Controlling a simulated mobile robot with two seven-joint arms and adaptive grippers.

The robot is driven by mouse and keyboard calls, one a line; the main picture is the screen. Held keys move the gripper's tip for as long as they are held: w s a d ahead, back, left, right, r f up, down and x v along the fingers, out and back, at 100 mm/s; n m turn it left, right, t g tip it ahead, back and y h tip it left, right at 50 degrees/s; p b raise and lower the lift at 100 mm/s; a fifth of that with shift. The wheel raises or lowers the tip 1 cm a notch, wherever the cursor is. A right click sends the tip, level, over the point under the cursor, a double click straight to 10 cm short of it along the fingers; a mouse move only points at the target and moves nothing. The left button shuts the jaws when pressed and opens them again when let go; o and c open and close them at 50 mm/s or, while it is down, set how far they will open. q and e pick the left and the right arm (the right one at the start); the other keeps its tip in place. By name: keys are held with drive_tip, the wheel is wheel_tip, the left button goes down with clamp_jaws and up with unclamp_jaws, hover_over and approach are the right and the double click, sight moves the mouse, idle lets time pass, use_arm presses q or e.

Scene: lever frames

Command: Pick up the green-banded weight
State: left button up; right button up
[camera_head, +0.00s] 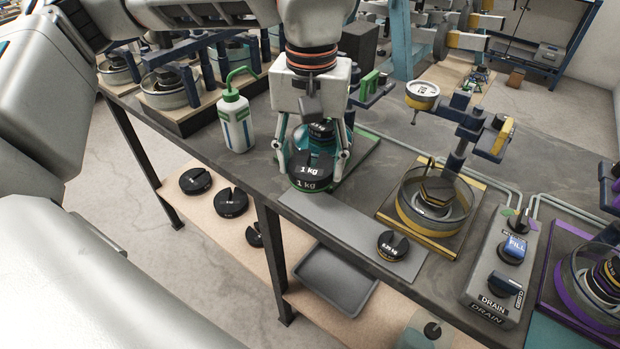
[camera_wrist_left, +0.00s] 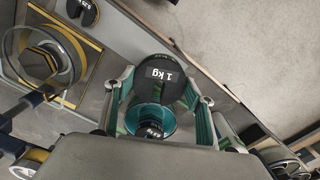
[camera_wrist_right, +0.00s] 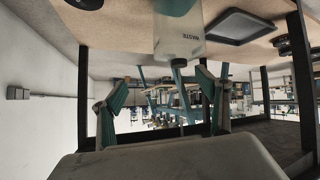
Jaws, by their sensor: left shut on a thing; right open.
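The green-banded weight (camera_head: 311,172) is a black slotted disc marked 1 kg with a green rim. My left gripper (camera_head: 315,172) is shut on it, with one finger on each side, at the front edge of the bench. The weight also shows between the fingers in the left wrist view (camera_wrist_left: 160,75). Behind it is a teal-tinted round vessel with a smaller weight, partly hidden by my gripper. I cannot tell whether the weight touches the bench. My right gripper (camera_wrist_right: 160,115) is open and empty, below bench level; it is not visible in the head view.
A 0.25 kg weight (camera_head: 393,245) lies on a grey strip (camera_head: 340,228). A yellow-based station (camera_head: 435,205) and control box (camera_head: 497,275) stand to the right, a green-white bottle (camera_head: 237,120) to the left. The lower shelf holds several black weights and a grey tray (camera_head: 335,279).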

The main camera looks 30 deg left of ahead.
use_arm(q)
wheel_tip(320, 180, up, 17)
drive_tip(key=p, duration=0.7)
idle(0.3)
drive_tip(key=shift+f, duration=0.1)
idle(1.0)
